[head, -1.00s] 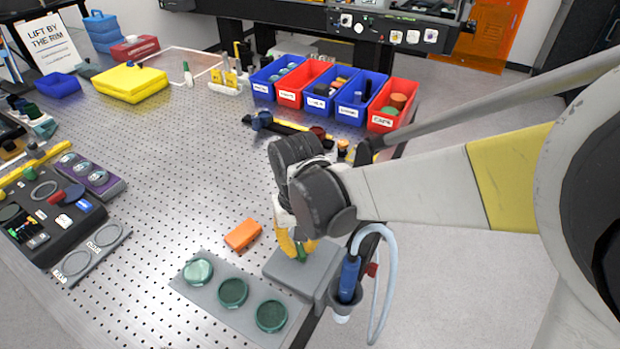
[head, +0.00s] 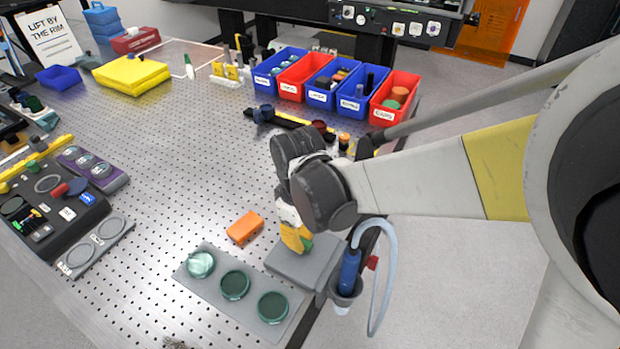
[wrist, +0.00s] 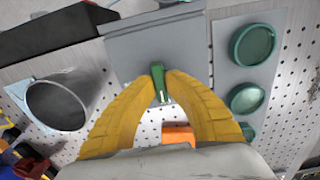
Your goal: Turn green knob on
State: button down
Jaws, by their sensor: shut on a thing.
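The green knob (wrist: 158,80) stands on a grey box (wrist: 120,38) and has a pale mark along it. In the wrist view the yellow fingertips of my gripper (wrist: 161,88) press on it from both sides. In the head view my gripper (head: 302,247) points down at the grey box (head: 293,268), and a bit of the green knob (head: 308,241) shows beside the fingers. The rest of the knob is hidden by the fingers there.
A grey plate (head: 212,290) with three round green-rimmed pieces lies left of the box. An orange block (head: 245,228) lies behind it. A grey cup with a blue-handled tool (head: 349,272) is at the table's right edge. Coloured bins (head: 338,92) stand farther back.

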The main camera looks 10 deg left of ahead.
aim_at(301, 239)
jog(key=shift+n, duration=0.3)
jog(key=c, duration=1.4)
grip_release()
notch_tip(301, 239, up, 12)
